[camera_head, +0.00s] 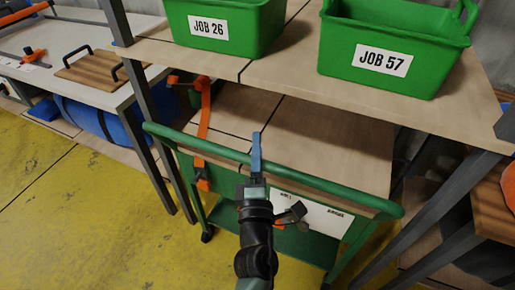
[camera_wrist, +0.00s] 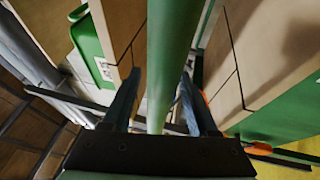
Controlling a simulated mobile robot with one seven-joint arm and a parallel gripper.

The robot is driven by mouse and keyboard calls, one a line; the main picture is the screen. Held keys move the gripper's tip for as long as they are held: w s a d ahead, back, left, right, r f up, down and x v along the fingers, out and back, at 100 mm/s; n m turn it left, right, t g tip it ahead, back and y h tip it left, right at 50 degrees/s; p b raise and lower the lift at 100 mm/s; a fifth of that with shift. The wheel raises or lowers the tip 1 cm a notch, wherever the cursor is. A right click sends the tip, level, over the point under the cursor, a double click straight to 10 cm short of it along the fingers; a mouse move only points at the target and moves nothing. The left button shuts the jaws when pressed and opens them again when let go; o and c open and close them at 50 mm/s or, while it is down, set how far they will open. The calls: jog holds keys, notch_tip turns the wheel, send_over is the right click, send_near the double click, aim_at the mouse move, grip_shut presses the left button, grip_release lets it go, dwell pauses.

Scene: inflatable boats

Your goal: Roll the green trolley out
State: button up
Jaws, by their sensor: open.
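The green trolley has a long green push handle (camera_head: 330,183) across its front, a wooden top (camera_head: 330,140) and a white label plate (camera_head: 315,213). It stands under a wooden shelf, between dark posts. My gripper (camera_head: 256,150) is at the middle of the handle. In the wrist view the handle (camera_wrist: 172,40) runs between the two open fingers of my gripper (camera_wrist: 160,78), with gaps showing on both sides. I cannot tell how deep the bar sits between the fingers.
Green bins marked JOB 26 (camera_head: 225,25) and JOB 57 (camera_head: 395,55) stand on the shelf (camera_head: 290,50) above. Yellow floor (camera_head: 90,215) is clear at the front left.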

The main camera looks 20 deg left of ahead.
jog(key=shift+w+a, duration=0.1)
jog(key=shift+w, duration=0.15)
grip_shut()
dwell(1.4)
